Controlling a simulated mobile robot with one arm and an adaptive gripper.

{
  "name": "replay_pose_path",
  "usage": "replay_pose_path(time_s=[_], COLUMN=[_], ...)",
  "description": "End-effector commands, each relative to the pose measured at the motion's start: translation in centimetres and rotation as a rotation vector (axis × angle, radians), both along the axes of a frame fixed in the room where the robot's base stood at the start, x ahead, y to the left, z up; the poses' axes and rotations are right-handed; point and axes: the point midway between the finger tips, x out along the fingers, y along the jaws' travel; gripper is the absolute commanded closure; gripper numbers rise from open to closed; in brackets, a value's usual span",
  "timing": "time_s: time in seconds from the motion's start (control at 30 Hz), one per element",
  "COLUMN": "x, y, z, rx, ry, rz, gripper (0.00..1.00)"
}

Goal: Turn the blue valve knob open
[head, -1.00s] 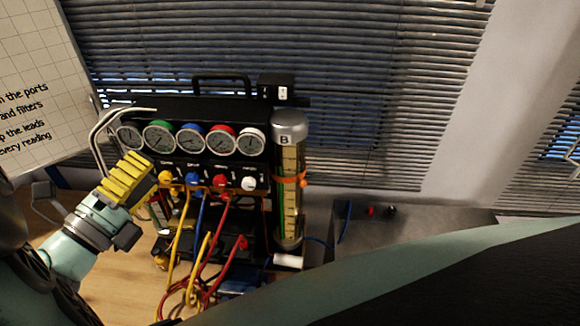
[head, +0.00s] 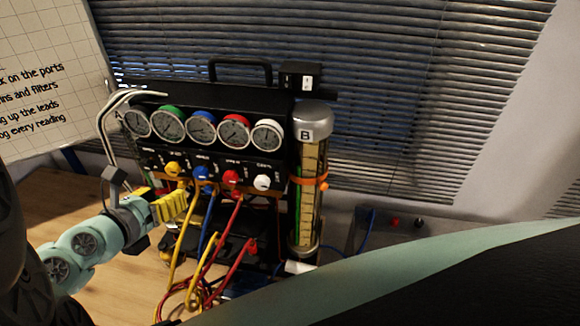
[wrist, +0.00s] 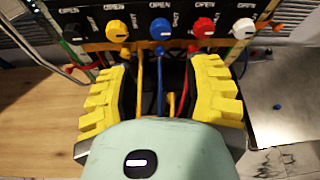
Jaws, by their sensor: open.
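The blue valve knob (head: 203,174) sits in a row on the black gauge rig's front panel, between the yellow knob and the red knob. In the wrist view the blue knob (wrist: 161,28) is ahead of the jaws, near the top centre, with a white mark across it and an "OPEN" label above. My gripper (wrist: 165,85) is open, its yellow pads apart, with nothing gripped between them. In the head view my gripper (head: 180,205) is at the left of the rig, lower than the knob and apart from it.
Neighbouring yellow (head: 174,169), red (head: 232,178) and white (head: 263,182) knobs stand close by. Hoses (head: 190,240) hang below the knobs. Cylinder B (head: 312,195) stands at the rig's right. The wooden table (head: 60,205) is clear at left.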

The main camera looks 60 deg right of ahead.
Motion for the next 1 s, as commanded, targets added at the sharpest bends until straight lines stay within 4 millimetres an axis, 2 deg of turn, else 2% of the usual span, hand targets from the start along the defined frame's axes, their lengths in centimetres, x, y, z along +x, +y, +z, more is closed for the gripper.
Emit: replay_pose_path(time_s=[0.77,0.87,1.0], x=[1.3,2.1,2.2], y=[-5.0,-5.9,-7.2], z=[-2.1,-2.0,-2.8], rx=[0.002,-0.006,-0.001], ry=[0.004,0.000,0.005], rz=[-0.010,-0.003,-0.006], gripper=[0.50,0.50,0.50])
